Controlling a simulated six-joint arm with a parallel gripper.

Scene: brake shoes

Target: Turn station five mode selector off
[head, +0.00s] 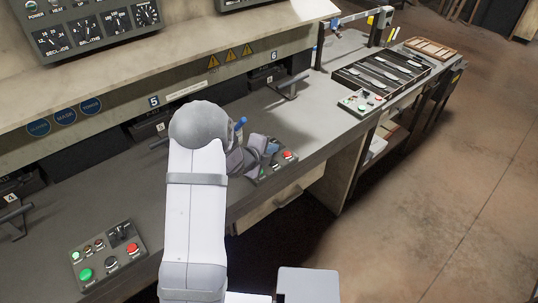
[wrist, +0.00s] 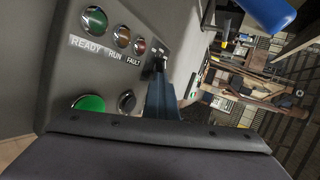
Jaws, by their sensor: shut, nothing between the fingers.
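The station five control panel (head: 281,165) sits on the bench below the "5" label, partly hidden behind my arm and gripper (head: 266,152). In the wrist view the grey panel (wrist: 65,62) fills the left side, with READY, RUN and FAULT lamps. A small dark selector (wrist: 160,63) shows right of the FAULT lamp. My gripper (wrist: 161,82) is shut and empty, its fingers close to this selector. I cannot tell whether they touch it. The selector's exact position is partly hidden by the fingers.
The panel also carries a green button (wrist: 90,103) and a black knob (wrist: 127,101). A blue handle (head: 240,123) stands close beside my gripper and shows at the wrist view's upper right (wrist: 268,12). Another control panel (head: 108,254) lies at front left; a dark tray (head: 352,82) lies farther right.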

